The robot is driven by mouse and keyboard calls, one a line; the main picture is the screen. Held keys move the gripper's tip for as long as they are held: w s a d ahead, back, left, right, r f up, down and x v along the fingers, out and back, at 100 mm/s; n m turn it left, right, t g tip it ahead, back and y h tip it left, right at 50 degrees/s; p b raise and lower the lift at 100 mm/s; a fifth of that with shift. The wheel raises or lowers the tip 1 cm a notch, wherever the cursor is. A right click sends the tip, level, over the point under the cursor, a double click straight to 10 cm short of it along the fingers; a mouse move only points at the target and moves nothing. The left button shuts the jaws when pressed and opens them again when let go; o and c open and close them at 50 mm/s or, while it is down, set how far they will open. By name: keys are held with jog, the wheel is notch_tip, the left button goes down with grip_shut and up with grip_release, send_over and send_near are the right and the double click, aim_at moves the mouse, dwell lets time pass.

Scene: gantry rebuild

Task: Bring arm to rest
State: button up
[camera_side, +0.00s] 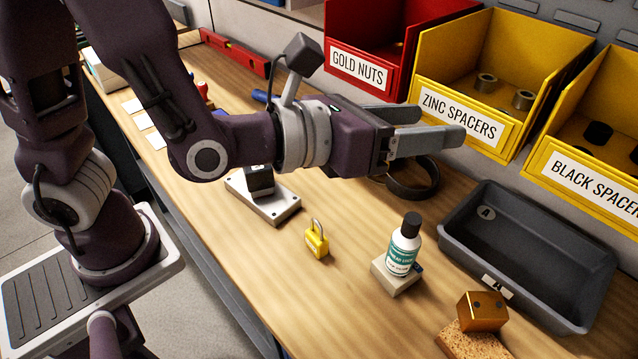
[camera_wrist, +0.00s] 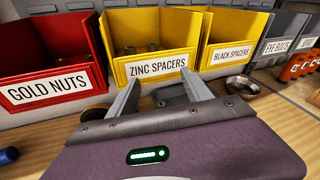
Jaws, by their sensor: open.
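My arm reaches over the wooden bench from the left in the side view. My gripper (camera_side: 432,127) is level and points right, toward the bins. Its two grey fingers are apart with nothing between them. In the wrist view the open fingers (camera_wrist: 160,98) point at the yellow zinc spacers bin (camera_wrist: 150,68). That bin (camera_side: 461,113) holds a few metal spacers in the side view and stands just beyond the fingertips. I cannot tell the exact gap between fingertips and bin.
Red gold nuts bin (camera_side: 357,75) and yellow black spacers bin (camera_side: 591,179) flank it. A grey tray (camera_side: 572,305), bottle (camera_side: 404,246), yellow padlock (camera_side: 317,239), gold block (camera_side: 483,311) on a sponge (camera_side: 470,345), and dark ring (camera_side: 414,190) are on the bench. Bare wood lies at front.

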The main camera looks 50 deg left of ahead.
jog(key=a+n+y, duration=0.2)
jog(key=a, duration=0.3)
jog(key=a+r+n+y, duration=0.1)
jog(key=a+n+y, duration=0.2)
jog(key=a, duration=0.2)
jog(key=a+n+y, duration=0.2)
jog(key=a+n, duration=0.1)
jog(key=a, duration=0.2)
jog(key=shift+w+r+y, duration=0.1)
jog(key=shift+r+y, duration=0.2)
jog(key=shift+r, duration=0.05)
jog(key=s+a+f+n+g+y, duration=0.2)
jog(key=s+a+n+g+y, duration=0.15)
jog(key=s+a+n, duration=0.45)
jog(key=s+a+f+n+g+y, duration=0.25)
jog(key=s+a+n+g, duration=0.25)
jog(key=s+a+n, duration=0.3)
jog(key=s+d+r+n+h, duration=0.1)
jog(key=s+d+n+h, duration=0.2)
jog(key=d+n+h, duration=0.5)
jog(key=d+n+g, duration=0.1)
jog(key=d+n, duration=0.2)
jog(key=n, duration=0.2)
jog(key=shift+s, duration=0.4)
jog(key=shift+o, duration=0.4)
jog(key=shift+a, duration=0.1)
